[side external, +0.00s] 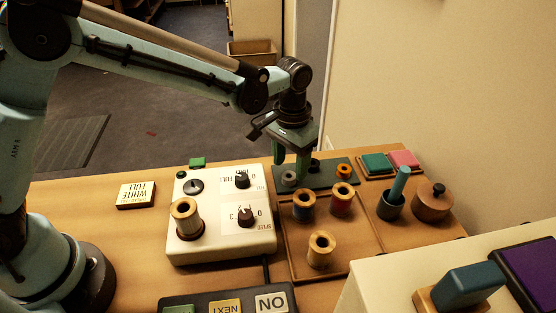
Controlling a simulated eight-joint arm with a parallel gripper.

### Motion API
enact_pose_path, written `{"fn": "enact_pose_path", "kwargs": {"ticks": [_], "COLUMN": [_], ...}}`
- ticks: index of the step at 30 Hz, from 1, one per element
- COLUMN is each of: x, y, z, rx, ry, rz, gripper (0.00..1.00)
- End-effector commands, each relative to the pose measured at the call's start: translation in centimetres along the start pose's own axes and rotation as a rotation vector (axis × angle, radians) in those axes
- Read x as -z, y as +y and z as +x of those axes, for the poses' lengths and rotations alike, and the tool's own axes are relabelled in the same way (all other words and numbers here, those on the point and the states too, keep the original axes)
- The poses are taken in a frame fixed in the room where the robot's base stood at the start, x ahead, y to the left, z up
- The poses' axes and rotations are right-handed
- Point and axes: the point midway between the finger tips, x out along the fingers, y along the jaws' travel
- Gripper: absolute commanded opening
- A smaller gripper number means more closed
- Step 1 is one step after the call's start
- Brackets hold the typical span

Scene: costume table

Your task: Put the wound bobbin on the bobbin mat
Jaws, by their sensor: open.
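The dark green bobbin mat (326,183) lies at the back of the table. A small pale bobbin (290,178) sits at its left end, a dark one (314,165) near its middle, and an orange one (344,171) toward its right. My gripper (291,171) points down over the left end of the mat. Its fingers are open, one on either side of the pale bobbin. I cannot tell whether they touch it. The pale bobbin looks like the wound one and seems to rest on the mat, partly hidden by a finger.
A white winder box (220,245) with dials and a large spool (187,218) stands left of a wooden tray (372,244) with several spools. A sign (136,195) lies on free table at left.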

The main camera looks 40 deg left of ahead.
Motion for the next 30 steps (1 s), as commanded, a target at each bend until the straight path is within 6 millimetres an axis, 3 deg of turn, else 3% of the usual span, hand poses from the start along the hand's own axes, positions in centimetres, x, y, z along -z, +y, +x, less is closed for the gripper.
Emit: {"fn": "enact_pose_path", "kwargs": {"ticks": [9,20,26,30], "x": [0.0,-0.1,-2.0,-4.5], "y": [0.0,-0.2,-2.5,-5.0], "z": [-6.4,-9.6,-11.4,-12.8], "rx": [0.0,-0.001,-0.012,-0.019], "ry": [0.0,0.005,0.079,0.174], "rz": [0.0,-0.002,-0.025,-0.05], "gripper": [0.58,0.58,0.58,0.58]}}
